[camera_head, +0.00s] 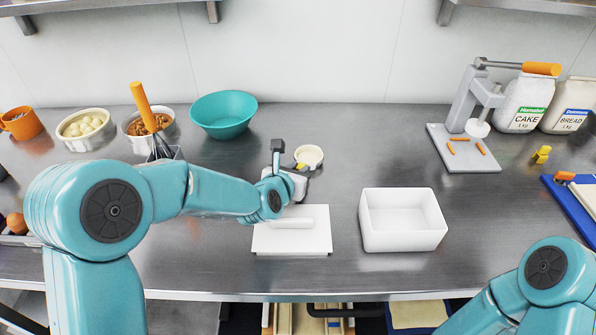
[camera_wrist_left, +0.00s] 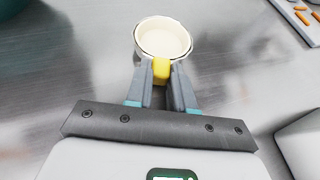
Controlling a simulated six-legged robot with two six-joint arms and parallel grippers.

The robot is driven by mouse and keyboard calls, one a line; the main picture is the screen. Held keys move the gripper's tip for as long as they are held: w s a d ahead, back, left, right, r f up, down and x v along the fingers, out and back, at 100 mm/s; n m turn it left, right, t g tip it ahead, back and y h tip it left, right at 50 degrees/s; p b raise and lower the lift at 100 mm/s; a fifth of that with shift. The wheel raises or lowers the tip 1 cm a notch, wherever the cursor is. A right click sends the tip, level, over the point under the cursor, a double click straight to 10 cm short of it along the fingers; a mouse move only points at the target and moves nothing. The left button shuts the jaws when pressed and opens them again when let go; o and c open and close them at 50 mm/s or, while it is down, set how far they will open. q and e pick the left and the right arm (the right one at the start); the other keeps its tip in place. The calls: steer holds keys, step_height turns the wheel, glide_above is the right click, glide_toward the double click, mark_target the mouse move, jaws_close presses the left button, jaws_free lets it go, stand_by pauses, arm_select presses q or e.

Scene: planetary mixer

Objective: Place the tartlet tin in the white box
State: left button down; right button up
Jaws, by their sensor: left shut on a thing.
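The tartlet tin (camera_head: 309,155) is a small round cream dish with a yellow tab, behind the white board in the head view. It also shows at the top of the left wrist view (camera_wrist_left: 163,38). My left gripper (camera_head: 300,170) is shut on the yellow tab (camera_wrist_left: 161,70), with the dish sticking out beyond the fingertips. I cannot tell whether the tin touches the counter. The white box (camera_head: 403,246) is open and empty, to the right of and nearer than the tin. My right gripper is out of view; only part of that arm shows at lower right.
A teal bowl (camera_head: 224,128) stands behind and left of the tin. A grey press (camera_head: 468,130) stands at the back right. The counter between tin and box is clear.

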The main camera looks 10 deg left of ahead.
arm_select(q)
steer(key=shift+f, duration=0.15)
steer(key=c, duration=1)
jaws_free()
